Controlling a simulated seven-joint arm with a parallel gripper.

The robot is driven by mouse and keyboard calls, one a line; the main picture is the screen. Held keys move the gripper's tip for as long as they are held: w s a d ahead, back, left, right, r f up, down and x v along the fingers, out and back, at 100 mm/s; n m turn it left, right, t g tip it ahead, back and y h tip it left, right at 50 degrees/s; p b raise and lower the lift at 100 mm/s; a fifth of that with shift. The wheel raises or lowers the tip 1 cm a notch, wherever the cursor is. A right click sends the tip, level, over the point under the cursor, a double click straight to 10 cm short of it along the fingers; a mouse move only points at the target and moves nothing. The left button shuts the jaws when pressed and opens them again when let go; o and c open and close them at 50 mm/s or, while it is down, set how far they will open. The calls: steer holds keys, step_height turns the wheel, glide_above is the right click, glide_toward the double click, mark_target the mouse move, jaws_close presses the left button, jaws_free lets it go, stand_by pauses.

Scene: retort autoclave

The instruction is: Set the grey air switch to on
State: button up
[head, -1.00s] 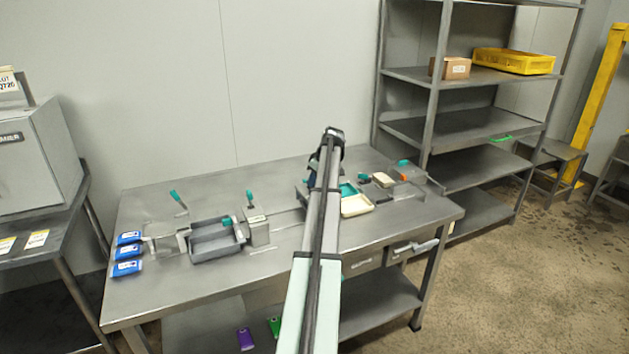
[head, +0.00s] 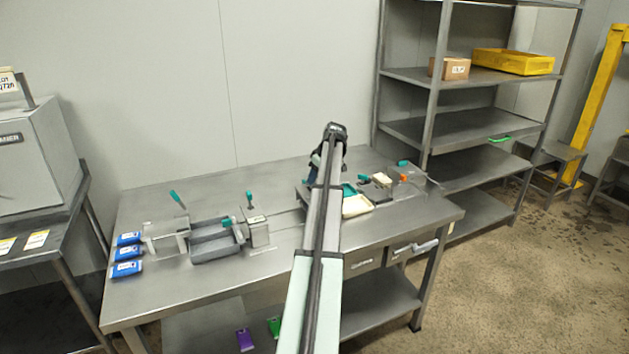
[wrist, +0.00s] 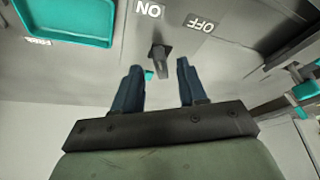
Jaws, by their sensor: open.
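The grey air switch (wrist: 160,50) shows in the wrist view as a short dark lever on a grey metal panel. An ON label (wrist: 149,10) and an OFF label (wrist: 202,25) lie beyond it, upside down in the picture. My gripper (wrist: 160,67) is open, with one blue finger on each side of the lever's line. The lever tip is near the gap between the fingertips; I cannot tell whether either finger touches it. In the head view my arm hides the switch and most of the gripper.
A teal-rimmed tray (wrist: 30,36) is at the upper left of the wrist view. On the steel table (head: 160,300) stand a grey bin (head: 215,248) and blue packets (head: 127,253) at the left. An orange-knobbed fixture (head: 404,178) stands at the right.

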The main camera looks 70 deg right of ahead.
steer(key=v, duration=1.1)
steer(key=shift+r, duration=0.3)
steer(key=shift+a, duration=0.1)
